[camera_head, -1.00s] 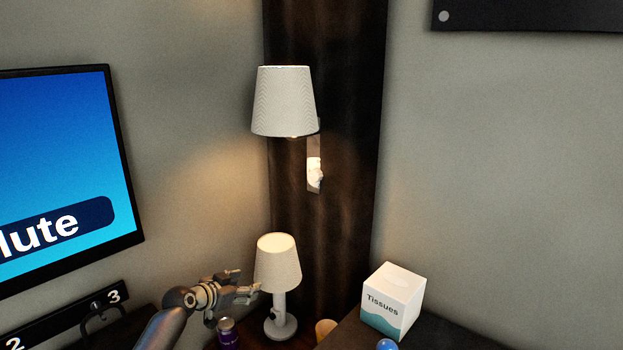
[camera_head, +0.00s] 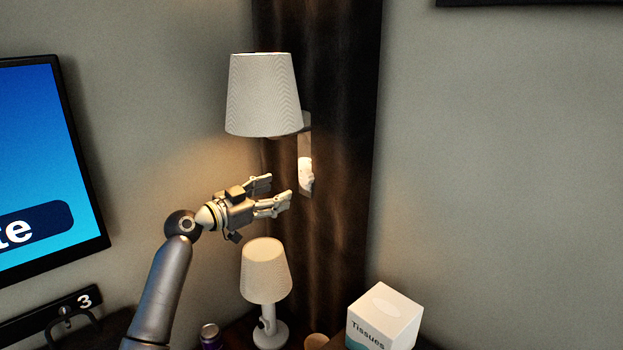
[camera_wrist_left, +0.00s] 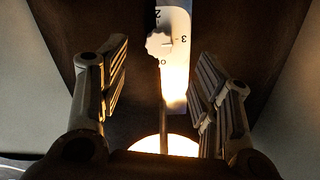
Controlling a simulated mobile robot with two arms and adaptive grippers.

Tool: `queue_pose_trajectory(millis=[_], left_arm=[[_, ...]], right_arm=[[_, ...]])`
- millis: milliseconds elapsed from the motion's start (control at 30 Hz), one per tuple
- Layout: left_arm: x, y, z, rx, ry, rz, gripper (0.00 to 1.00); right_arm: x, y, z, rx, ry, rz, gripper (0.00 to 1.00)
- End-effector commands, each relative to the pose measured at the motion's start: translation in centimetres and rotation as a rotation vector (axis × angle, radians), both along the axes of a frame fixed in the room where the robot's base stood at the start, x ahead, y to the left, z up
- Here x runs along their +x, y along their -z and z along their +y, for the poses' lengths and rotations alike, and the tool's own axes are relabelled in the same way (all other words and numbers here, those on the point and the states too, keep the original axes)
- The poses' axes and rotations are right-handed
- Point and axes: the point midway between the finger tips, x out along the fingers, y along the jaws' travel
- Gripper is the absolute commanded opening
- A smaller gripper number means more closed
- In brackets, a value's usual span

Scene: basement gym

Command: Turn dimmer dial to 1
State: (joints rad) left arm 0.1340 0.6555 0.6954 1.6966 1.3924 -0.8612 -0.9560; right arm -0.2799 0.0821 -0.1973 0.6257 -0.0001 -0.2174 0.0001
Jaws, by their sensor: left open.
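The dimmer dial (camera_head: 306,174) is a small white knob on a pale upright wall plate (camera_head: 304,147) below the wall lamp. In the left wrist view the dial (camera_wrist_left: 159,42) shows as a lobed knob on the plate (camera_wrist_left: 178,80), with a 2 above it, a 3 to its right and partly readable lettering below. My left gripper (camera_head: 278,190) is open and empty, just left of the plate and slightly below the dial in the head view. In the left wrist view the dial lies beyond and between its spread fingers (camera_wrist_left: 163,75), apart from them. My right gripper is not in view.
The wall lamp's shade (camera_head: 264,95) hangs above the gripper. A table lamp (camera_head: 267,272) stands below it. A tissue box (camera_head: 385,318) is at the lower right, a purple can (camera_head: 210,334) at the bottom and a screen (camera_head: 45,160) at the left.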

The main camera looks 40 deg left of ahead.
Motion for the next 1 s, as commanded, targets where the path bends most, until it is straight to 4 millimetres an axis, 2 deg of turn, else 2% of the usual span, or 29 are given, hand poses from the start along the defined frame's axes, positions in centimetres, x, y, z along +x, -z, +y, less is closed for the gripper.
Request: queue_pose_trajectory(millis=[300, 367, 467, 633, 767, 1000], left_arm=[[5.1, -0.5, -0.5, -0.004, 0.001, 0.0, 0.58], [6.2, -0.4, -0.5, -0.005, -0.001, -0.001, 0.58], [7.7, -0.3, -0.7, -0.005, 0.001, 0.001, 0.58], [9.4, -0.1, -0.8, -0.003, -0.001, 0.001, 0.58], [10.1, 0.0, -0.9, -0.002, -0.001, 0.001, 0.58], [10.3, 0.1, -0.9, -0.001, -0.001, 0.002, 0.58]], right_arm=[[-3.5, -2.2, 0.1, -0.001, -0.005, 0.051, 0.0], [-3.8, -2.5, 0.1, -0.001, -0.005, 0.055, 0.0], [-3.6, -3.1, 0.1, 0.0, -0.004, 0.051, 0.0], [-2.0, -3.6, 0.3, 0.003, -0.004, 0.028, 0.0], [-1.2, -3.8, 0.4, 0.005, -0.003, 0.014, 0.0], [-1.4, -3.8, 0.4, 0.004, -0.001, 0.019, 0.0]])
